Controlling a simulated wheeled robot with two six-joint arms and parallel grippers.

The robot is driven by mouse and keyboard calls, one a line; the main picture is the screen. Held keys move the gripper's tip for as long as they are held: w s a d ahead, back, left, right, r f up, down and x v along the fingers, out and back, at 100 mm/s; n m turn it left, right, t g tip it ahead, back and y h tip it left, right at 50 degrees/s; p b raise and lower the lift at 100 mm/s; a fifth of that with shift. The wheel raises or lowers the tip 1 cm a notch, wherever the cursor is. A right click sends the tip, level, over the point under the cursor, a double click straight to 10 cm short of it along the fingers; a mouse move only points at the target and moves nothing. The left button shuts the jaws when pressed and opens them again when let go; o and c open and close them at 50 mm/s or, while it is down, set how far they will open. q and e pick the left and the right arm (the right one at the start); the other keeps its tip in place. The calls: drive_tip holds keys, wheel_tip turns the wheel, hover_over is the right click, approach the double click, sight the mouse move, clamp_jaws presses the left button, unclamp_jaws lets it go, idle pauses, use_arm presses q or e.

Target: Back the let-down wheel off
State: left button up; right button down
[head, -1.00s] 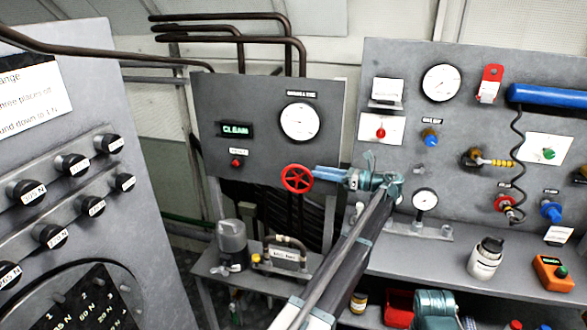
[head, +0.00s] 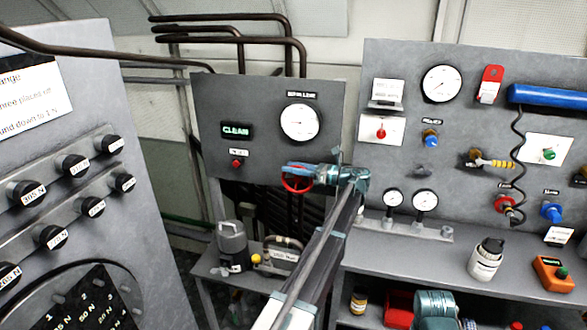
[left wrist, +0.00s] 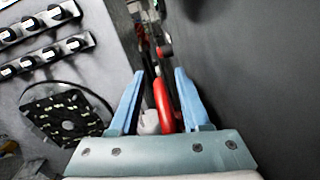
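The red let-down wheel (head: 296,187) is a spoked handwheel at the lower right of the grey gauge panel (head: 262,110). My left gripper (head: 300,168) reaches in from the right, and its blue fingers overlap the wheel's upper part in the head view. In the left wrist view the wheel (left wrist: 164,103) shows edge-on between the two spread fingers, nearer the right one. A gap shows between the wheel and the left finger. I cannot tell whether the right finger touches it. My right gripper's fingers are not in view.
The panel has a white gauge (head: 300,122), a green CLEAN sign (head: 237,130) and a red button (head: 237,163). A grey can (head: 232,243) stands on the shelf below. A knob board (head: 70,190) is at left, and a valve panel (head: 465,130) is at right.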

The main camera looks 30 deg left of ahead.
use_arm(q)
clamp_jaws()
drive_tip(key=h+p, duration=0.1)
drive_tip(key=p, duration=0.1)
drive_tip(key=h+p, duration=0.1)
drive_tip(key=p, duration=0.1)
drive_tip(key=a+h+p, duration=0.1)
drive_tip(key=p, duration=0.1)
drive_tip(key=shift+s+a+t, duration=0.1)
drive_tip(key=shift+s+t, duration=0.15)
drive_tip(key=shift+t, duration=0.05)
drive_tip(key=shift+a+f+h+p, duration=0.15)
drive_tip(key=shift+f+h+p, duration=0.15)
drive_tip(key=shift+h+p, duration=0.25)
drive_tip(key=shift+f, duration=0.2)
